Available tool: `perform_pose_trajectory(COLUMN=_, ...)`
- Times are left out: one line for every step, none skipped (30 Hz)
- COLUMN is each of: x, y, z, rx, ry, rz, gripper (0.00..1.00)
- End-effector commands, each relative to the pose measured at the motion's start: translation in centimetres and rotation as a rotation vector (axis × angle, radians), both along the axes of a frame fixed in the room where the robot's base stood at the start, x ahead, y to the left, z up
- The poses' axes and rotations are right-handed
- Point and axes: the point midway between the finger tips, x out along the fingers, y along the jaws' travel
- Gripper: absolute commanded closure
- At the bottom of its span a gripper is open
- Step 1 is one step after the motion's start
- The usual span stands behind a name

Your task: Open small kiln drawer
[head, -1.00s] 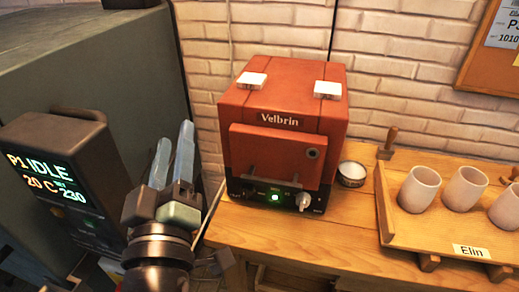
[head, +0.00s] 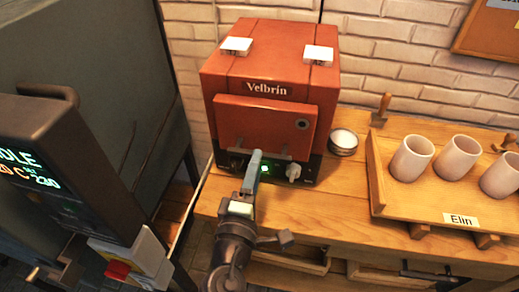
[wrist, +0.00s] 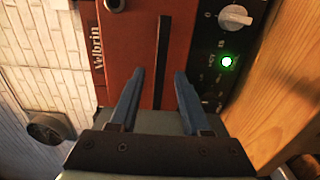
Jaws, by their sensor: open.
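The small kiln (head: 224,88) is a red box marked Velbrin on the wooden table. Its red front panel (head: 262,118) appears shut. A dark bar handle (head: 236,143) runs along the panel's lower part, partly covered by my gripper. My gripper (head: 254,160) is open in front of the kiln's lower front. In the wrist view, its two blue-grey fingers (wrist: 159,78) are spread on either side of the line of the dark handle (wrist: 164,45). I cannot tell whether the fingertips reach the handle's depth. Nothing is held.
A control strip with a green light (head: 264,169) and a pale knob (head: 293,172) lies below the panel. A small round tin (head: 343,142) stands right of the kiln. A wooden tray (head: 400,206) with several cups is further right. A large grey cabinet (head: 70,50) stands left.

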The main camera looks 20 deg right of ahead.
Motion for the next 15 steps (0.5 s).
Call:
perform_pose_trajectory(x=0.8, y=-0.6, z=0.2, rx=0.002, ry=-0.001, rz=-0.002, gripper=0.53)
perform_pose_trajectory(x=1.2, y=-0.8, z=0.2, rx=0.002, ry=-0.001, rz=-0.001, gripper=0.53)
perform_pose_trajectory(x=1.7, y=-1.1, z=0.2, rx=0.002, ry=-0.001, rz=-0.002, gripper=0.53)
perform_pose_trajectory(x=2.0, y=-1.3, z=0.1, rx=0.002, ry=-0.001, rz=-0.001, gripper=0.53)
perform_pose_trajectory(x=2.2, y=-1.5, z=0.1, rx=0.001, ry=-0.001, rz=0.000, gripper=0.53)
perform_pose_trajectory(x=2.5, y=-1.7, z=0.1, rx=0.001, ry=-0.001, rz=0.000, gripper=0.53)
perform_pose_trajectory(x=2.7, y=-1.8, z=0.1, rx=0.001, ry=-0.001, rz=0.000, gripper=0.53)
perform_pose_trajectory(x=2.9, y=-1.9, z=0.1, rx=0.001, ry=-0.001, rz=0.000, gripper=0.53)
perform_pose_trajectory(x=3.0, y=-2.0, z=0.0, rx=0.001, ry=0.000, rz=0.000, gripper=0.53)
perform_pose_trajectory(x=3.1, y=-2.1, z=0.0, rx=0.001, ry=0.000, rz=0.000, gripper=0.53)
perform_pose_trajectory(x=3.2, y=-2.2, z=0.0, rx=0.001, ry=0.000, rz=0.001, gripper=0.53)
perform_pose_trajectory(x=3.3, y=-2.2, z=0.0, rx=0.001, ry=-0.001, rz=0.001, gripper=0.53)
perform_pose_trajectory(x=3.3, y=-2.2, z=0.0, rx=0.001, ry=-0.001, rz=0.001, gripper=0.53)
perform_pose_trajectory(x=3.3, y=-2.2, z=0.0, rx=0.001, ry=-0.001, rz=0.001, gripper=0.53)
perform_pose_trajectory(x=3.3, y=-2.2, z=0.0, rx=0.001, ry=-0.001, rz=0.001, gripper=0.53)
